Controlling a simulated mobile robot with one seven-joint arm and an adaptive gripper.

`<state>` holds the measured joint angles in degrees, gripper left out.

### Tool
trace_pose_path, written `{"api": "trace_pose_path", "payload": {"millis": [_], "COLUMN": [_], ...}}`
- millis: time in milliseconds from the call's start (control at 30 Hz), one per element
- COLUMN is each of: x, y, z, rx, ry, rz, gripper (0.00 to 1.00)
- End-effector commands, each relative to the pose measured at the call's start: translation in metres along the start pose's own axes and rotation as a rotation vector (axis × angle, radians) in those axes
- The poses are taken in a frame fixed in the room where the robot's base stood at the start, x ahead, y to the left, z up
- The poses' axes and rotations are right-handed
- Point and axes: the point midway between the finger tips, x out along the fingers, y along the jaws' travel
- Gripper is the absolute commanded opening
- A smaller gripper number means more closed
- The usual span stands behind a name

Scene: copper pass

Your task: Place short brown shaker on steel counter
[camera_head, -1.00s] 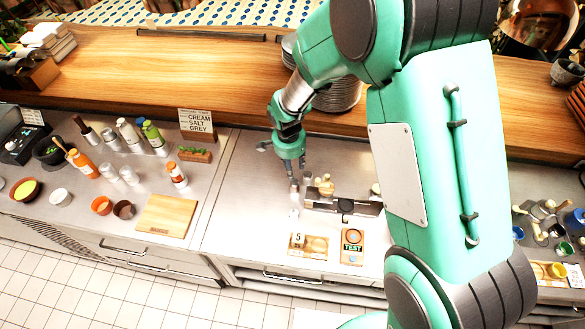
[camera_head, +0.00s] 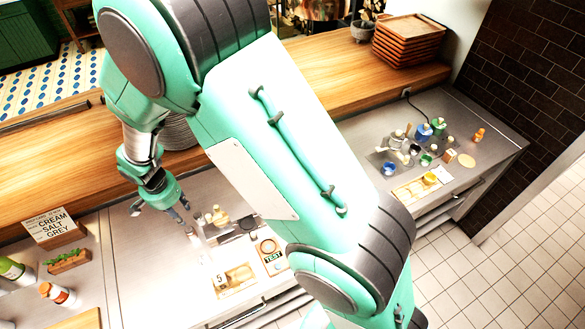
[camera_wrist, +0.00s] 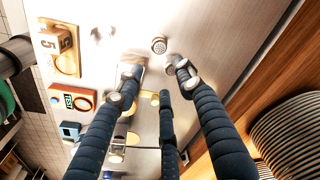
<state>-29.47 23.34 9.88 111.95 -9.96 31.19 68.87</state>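My gripper (camera_head: 181,210) is over the steel counter (camera_head: 150,265), pointing down, its fingers spread apart. In the wrist view my gripper (camera_wrist: 158,70) shows fingertips with a gap between them. A small round grey top with holes (camera_wrist: 159,45), which looks like a shaker lid, lies just beyond that gap, apart from the fingers. In the head view a small pale upright thing (camera_head: 194,238) stands just below the fingertips; it is too small to tell if it is the brown shaker. I see no clearly brown short shaker.
A tray with the number 5 (camera_head: 237,280) and an orange TEST board (camera_head: 270,255) lie near the counter's front. Several small jars (camera_head: 217,216) stand right of my gripper. A stack of plates (camera_head: 178,132) is behind. A sign (camera_head: 55,226) stands at left.

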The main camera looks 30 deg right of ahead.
Motion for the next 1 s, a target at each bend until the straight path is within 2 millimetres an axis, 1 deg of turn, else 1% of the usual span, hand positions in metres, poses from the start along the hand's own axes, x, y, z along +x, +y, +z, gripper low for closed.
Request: {"api": "trace_pose_path", "payload": {"millis": [33, 167, 367, 500, 733, 1000], "x": [-0.011, -0.042, -0.1, -0.139, -0.197, -0.255], "y": [0.004, 0.019, 0.056, 0.084, 0.134, 0.195], "z": [-0.005, -0.018, -0.038, -0.048, -0.056, -0.053], "rx": [-0.003, -0.027, -0.073, -0.11, -0.168, -0.242], "ry": [0.004, 0.016, 0.039, 0.059, 0.094, 0.144], "rz": [-0.007, -0.025, -0.054, -0.074, -0.101, -0.127], "gripper": [0.37, 0.37, 0.37, 0.37, 0.37, 0.37]}}
